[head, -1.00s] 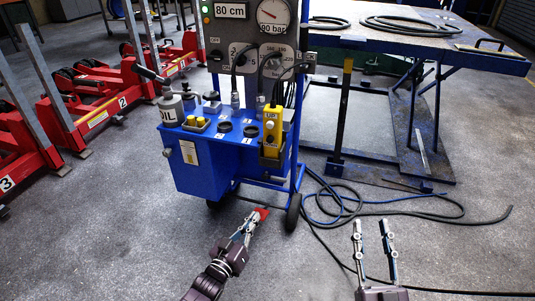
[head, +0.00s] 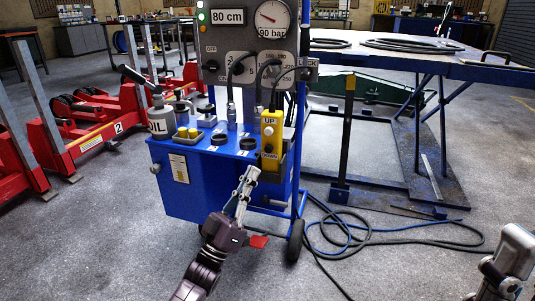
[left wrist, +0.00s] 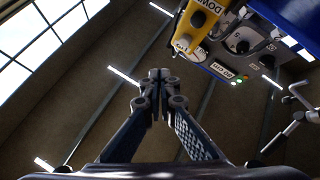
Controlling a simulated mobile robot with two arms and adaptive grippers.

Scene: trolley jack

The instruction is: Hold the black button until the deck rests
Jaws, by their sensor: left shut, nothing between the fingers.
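A yellow pendant (head: 271,137) marked UP and DOWN stands in a holder at the right front of the blue cart (head: 190,190). It shows large at the top of the left wrist view (left wrist: 205,22), with its DOWN label. My left gripper (head: 249,172) is shut and empty, in front of the cart, below and left of the pendant. Its closed tips (left wrist: 160,76) look apart from the pendant. The deck (head: 480,69) is raised on blue legs at right. The display (head: 228,16) reads 80 cm. My right gripper (head: 490,282) shows only partly, bottom right.
An oil can (head: 162,120) and yellow-topped items stand on the cart. Hoses (head: 385,240) lie on the floor at its right. Red column lifts (head: 70,145) stand at left. A red piece (head: 258,241) sits low by the cart wheel.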

